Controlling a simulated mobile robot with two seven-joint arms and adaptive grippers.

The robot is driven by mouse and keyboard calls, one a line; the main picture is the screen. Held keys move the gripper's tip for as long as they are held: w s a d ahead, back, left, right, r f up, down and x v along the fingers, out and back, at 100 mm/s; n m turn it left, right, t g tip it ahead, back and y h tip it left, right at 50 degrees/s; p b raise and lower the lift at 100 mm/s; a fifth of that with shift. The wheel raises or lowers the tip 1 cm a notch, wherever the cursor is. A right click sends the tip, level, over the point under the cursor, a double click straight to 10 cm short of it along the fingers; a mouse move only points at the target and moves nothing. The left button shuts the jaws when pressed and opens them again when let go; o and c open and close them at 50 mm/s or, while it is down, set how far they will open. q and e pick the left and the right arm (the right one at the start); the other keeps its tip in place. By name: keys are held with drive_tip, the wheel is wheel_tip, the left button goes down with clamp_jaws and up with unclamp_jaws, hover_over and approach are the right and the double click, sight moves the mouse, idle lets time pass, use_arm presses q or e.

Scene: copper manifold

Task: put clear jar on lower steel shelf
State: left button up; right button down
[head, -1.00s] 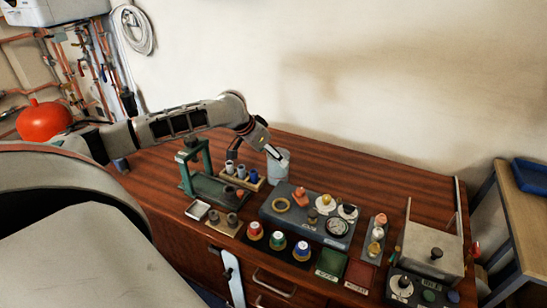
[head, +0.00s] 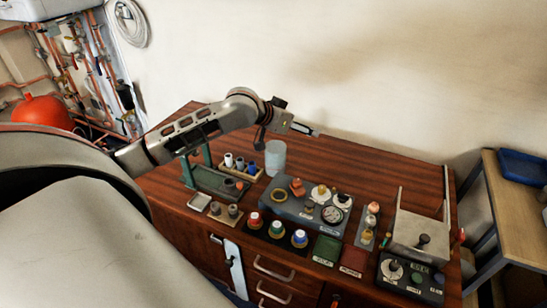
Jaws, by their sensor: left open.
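The clear jar (head: 275,159), a pale see-through cylinder, stands upright on the brown wooden bench (head: 345,163) near its back, behind the control box. My left gripper (head: 291,131) is open and empty, above and slightly to the right of the jar in the picture. One finger points right and the other hangs down near the jar's rim; whether it touches the rim I cannot tell. My right gripper is not in view. I cannot make out a lower steel shelf in this view.
A green stand (head: 210,181) and a small rack of vials (head: 241,166) are left of the jar. A grey control box (head: 305,207) with knobs is in front. A grey metal box (head: 421,240) stands at the right. A side table (head: 515,192) holds a blue tray (head: 524,168).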

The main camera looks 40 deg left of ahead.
use_arm(q)
drive_tip(key=w+d+t, duration=0.1)
drive_tip(key=d, duration=0.1)
drive_tip(key=n+t+y+p, duration=0.1)
drive_tip(key=n+y+p, duration=0.3)
drive_tip(key=n+y, duration=0.35)
approach(278, 145)
drive_tip(key=shift+m+y, duration=0.25)
drive_tip(key=shift+y, duration=0.1)
drive_tip(key=x, duration=0.6)
drive_tip(key=shift+w+d+f+b, duration=0.1)
drive_tip(key=shift+w+f+b, duration=0.05)
drive_tip(key=shift+f+b, duration=0.3)
drive_tip(key=shift+r, duration=0.1)
clamp_jaws()
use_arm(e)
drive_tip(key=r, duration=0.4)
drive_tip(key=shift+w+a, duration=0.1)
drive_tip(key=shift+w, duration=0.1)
use_arm(q)
drive_tip(key=shift+r, duration=0.1)
